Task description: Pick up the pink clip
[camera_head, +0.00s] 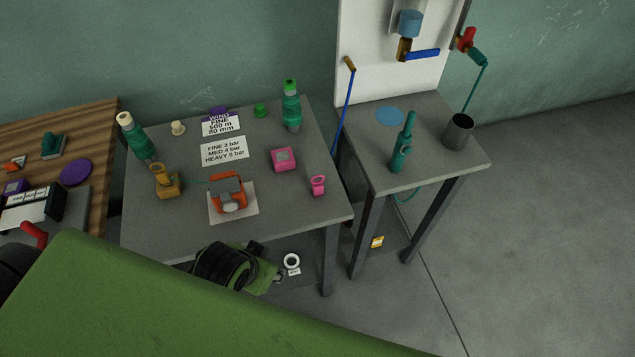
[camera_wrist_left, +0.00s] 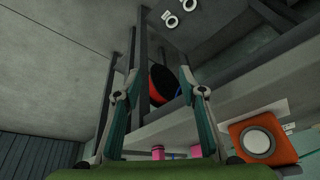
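The pink clip (camera_head: 318,186) stands near the right front corner of the grey middle table (camera_head: 285,215) in the head view. In the left wrist view two small pink shapes show low, between the fingers, at a table edge; I cannot tell for certain which is the clip. My left gripper (camera_wrist_left: 160,78) is open in the left wrist view, its two fingers well apart with nothing held. It is apart from the clip, and it does not show in the head view. My right gripper is in neither view.
Near the clip are a pink box (camera_head: 284,159) and an orange device (camera_head: 229,194) on a white sheet. Green bottles (camera_head: 291,110) stand further back. A side table (camera_head: 440,170) holds a teal bottle (camera_head: 403,146) and a dark cup (camera_head: 458,132). Floor at right is clear.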

